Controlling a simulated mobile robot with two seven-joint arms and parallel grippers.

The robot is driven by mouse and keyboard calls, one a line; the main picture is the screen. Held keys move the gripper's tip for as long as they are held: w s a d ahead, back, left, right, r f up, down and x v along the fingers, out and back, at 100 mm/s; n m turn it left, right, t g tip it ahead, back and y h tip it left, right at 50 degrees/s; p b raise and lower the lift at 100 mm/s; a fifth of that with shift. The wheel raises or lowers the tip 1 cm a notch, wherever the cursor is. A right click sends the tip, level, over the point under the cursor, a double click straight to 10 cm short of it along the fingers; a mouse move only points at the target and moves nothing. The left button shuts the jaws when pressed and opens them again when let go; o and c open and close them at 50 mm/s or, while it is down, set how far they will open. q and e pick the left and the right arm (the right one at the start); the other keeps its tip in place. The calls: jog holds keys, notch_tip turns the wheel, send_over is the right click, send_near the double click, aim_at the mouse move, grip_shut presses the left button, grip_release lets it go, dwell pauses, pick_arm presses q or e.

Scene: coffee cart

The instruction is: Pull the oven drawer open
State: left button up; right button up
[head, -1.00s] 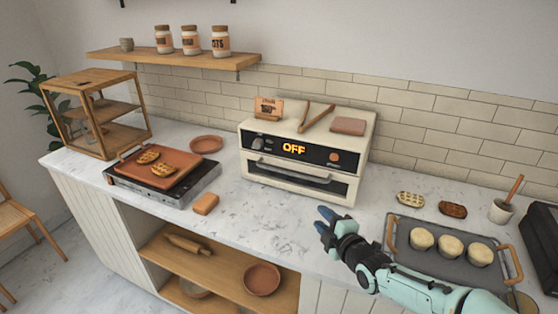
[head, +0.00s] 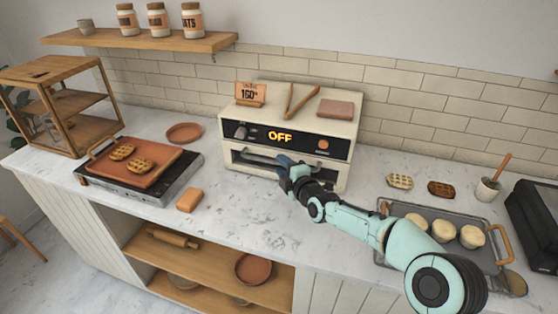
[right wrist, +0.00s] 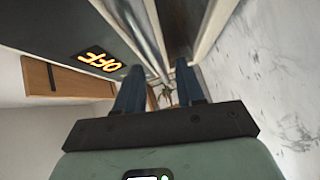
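The cream oven (head: 291,130) stands on the counter against the tiled wall, its black panel reading OFF. The oven drawer (head: 240,168) is below the panel and looks closed. Its metal handle (head: 258,158) runs across the front; the right part is hidden by my gripper. My right gripper (head: 284,162) is at the right part of the handle. In the right wrist view its two blue fingers (right wrist: 158,76) are apart, and the handle bar (right wrist: 138,28) runs down towards the gap between them. Contact cannot be told. My left gripper is out of view.
A tray (head: 386,262) with several pale buns lies on the right, partly behind my right arm. A hot plate (head: 166,196) with a board of waffles and an orange block (head: 190,200) are left of the oven. The counter in front of the oven is mostly clear.

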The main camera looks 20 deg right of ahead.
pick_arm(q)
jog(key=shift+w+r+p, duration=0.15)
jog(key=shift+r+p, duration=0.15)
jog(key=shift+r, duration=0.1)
pick_arm(e)
jog(key=shift+x, duration=1.5)
